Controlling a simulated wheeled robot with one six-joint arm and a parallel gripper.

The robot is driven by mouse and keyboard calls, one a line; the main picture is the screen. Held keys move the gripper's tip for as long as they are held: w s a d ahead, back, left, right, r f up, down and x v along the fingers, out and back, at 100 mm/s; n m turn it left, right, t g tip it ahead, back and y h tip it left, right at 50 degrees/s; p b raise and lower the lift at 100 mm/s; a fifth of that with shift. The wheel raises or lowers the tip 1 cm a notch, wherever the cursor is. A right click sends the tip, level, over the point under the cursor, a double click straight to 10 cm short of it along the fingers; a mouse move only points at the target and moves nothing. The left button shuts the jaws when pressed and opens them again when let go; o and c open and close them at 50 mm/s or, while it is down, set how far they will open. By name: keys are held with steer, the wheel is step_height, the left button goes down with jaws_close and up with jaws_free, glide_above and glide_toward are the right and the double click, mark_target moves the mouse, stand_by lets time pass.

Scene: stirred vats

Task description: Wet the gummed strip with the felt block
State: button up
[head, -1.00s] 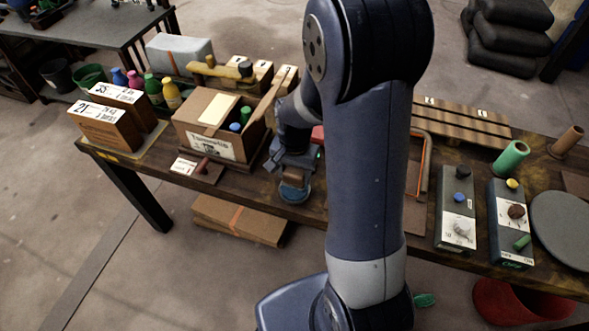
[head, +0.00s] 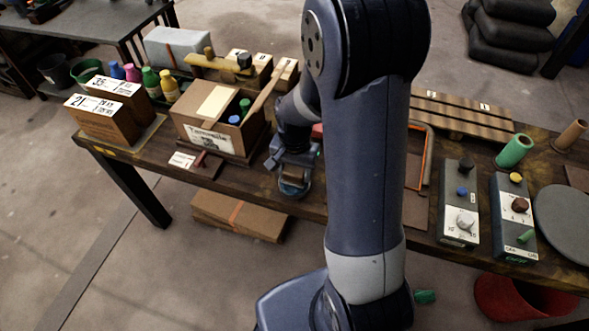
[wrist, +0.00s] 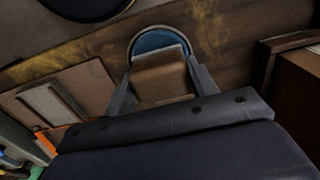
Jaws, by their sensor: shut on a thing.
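My gripper (head: 293,184) is shut on a brown block (wrist: 160,77), which I take to be the felt block; it fills the space between the fingers in the wrist view. A round blue dish (wrist: 160,40) shows around the block's far end, near the table's front edge. The block is over or in the dish; I cannot tell whether it touches the bottom. An open carton (head: 208,134) stands left of my gripper. A pale strip (head: 215,101) lies on its top flap and looks like the gummed strip.
Two labelled boxes (head: 100,118) and several coloured bottles (head: 168,89) stand left of the carton. Two control boxes (head: 460,206) stand right of my arm. My arm hides the table's middle.

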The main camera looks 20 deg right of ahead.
mark_target(295, 170)
steer(key=shift+f+b, duration=0.45)
steer(key=shift+f, duration=0.15)
stand_by(1.1)
steer(key=shift+r, duration=0.1)
steer(key=shift+r+p, duration=2.75)
steer(key=shift+r, duration=0.75)
